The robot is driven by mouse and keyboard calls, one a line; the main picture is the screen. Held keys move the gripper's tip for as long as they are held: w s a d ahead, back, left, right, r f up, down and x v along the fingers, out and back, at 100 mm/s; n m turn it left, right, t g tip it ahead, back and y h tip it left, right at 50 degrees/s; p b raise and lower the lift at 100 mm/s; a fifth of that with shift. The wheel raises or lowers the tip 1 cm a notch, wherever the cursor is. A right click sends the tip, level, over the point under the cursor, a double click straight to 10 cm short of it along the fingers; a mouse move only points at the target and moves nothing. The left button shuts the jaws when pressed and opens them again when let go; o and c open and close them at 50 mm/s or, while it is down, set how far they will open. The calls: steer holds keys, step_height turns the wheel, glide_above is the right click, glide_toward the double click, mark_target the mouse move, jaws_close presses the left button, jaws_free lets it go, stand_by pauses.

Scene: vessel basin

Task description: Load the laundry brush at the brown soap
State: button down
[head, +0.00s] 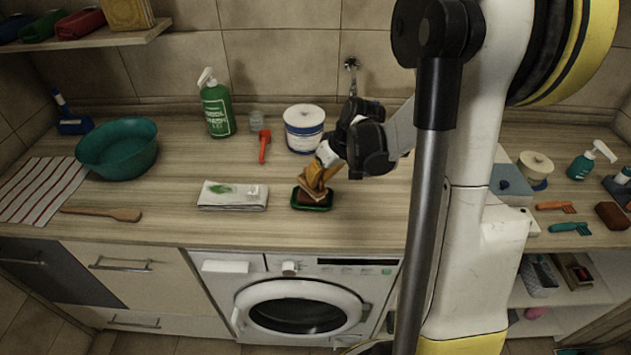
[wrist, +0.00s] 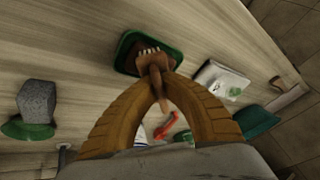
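My gripper (wrist: 158,70) is shut on the laundry brush (wrist: 157,84), a small wooden-brown brush with a row of pale bristles. The fingers close around its handle. In the head view my gripper (head: 319,181) is just above the green soap dish (head: 299,205), and the brush is largely hidden by the fingers. The brown soap (head: 312,197) lies in this dish. In the wrist view the dish (wrist: 174,54) shows behind the brush head, and the bristles overlap the soap. I cannot tell whether they touch it.
A folded cloth with a green stain (head: 232,196) lies left of the dish. A teal basin (head: 117,148) is further left. A grey block (wrist: 36,100) on a green base shows in the wrist view.

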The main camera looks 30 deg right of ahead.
steer(key=shift+r+p, duration=2.1)
steer(key=shift+r, duration=1.15)
steer(key=shift+f, duration=0.1)
